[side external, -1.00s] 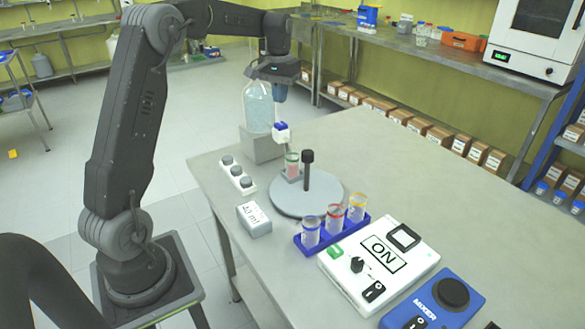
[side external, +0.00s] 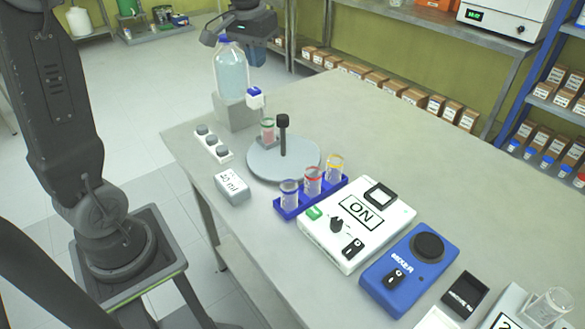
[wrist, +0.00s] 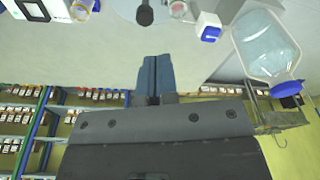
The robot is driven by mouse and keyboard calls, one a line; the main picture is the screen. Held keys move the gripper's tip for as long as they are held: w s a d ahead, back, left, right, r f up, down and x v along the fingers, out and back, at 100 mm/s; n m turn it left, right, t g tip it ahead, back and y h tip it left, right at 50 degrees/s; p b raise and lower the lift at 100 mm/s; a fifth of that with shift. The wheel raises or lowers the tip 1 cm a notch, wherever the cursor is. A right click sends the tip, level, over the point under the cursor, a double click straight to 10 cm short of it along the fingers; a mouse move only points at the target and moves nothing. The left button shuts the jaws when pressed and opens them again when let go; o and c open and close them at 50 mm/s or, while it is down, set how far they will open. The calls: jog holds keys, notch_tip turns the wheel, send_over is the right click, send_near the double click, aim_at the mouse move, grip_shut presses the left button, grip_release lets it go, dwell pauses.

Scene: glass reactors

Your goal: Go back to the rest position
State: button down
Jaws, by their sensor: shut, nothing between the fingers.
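My gripper (side external: 257,55) is near the top of the side external view, just right of the large bottle's blue cap. In the wrist view its two blue-grey fingers (wrist: 154,76) are together with nothing between them. The large clear bottle (side external: 231,73) holds pale blue liquid and stands on a grey block (side external: 236,114). In the wrist view the bottle (wrist: 265,42) is right of the fingers and apart from them. My gripper looks clear of the table; its exact height is hard to tell.
A blue rack (side external: 311,195) holds three vials. A white control box (side external: 357,226) reads ON, beside a blue mixer (side external: 408,268). The table's far right is clear.

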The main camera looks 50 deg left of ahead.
jog(key=s+d+f+m+t, duration=0.1)
jog(key=s+d+m+t, duration=0.1)
jog(key=s+d, duration=0.5)
jog(key=s+d+f+m+t, duration=0.2)
jog(key=s+d, duration=0.5)
jog(key=s, duration=0.4)
jog(key=shift+s+d+f+h, duration=0.25)
jog(key=shift+s+d+h, duration=0.05)
jog(key=shift+s+d, duration=0.1)
jog(key=w+a+r+n+g, duration=0.2)
jog(key=w+a, duration=0.7)
jog(key=w, duration=0.1)
jog(key=w+a+r+n+g, duration=0.2)
jog(key=w+a+n, duration=0.1)
jog(key=w+a, duration=0.7)
jog(key=w+a+f+n+g, duration=0.15)
jog(key=w+a+f, duration=0.25)
jog(key=a, duration=0.4)
jog(key=shift+m, duration=0.25)
jog(key=shift+w+d+f, duration=0.1)
jog(key=shift+d+f, duration=0.05)
jog(key=shift+f, duration=1.4)
jog(key=shift+d+f, duration=0.15)
jog(key=shift+f, duration=1.35)
jog(key=shift+f, duration=0.25)
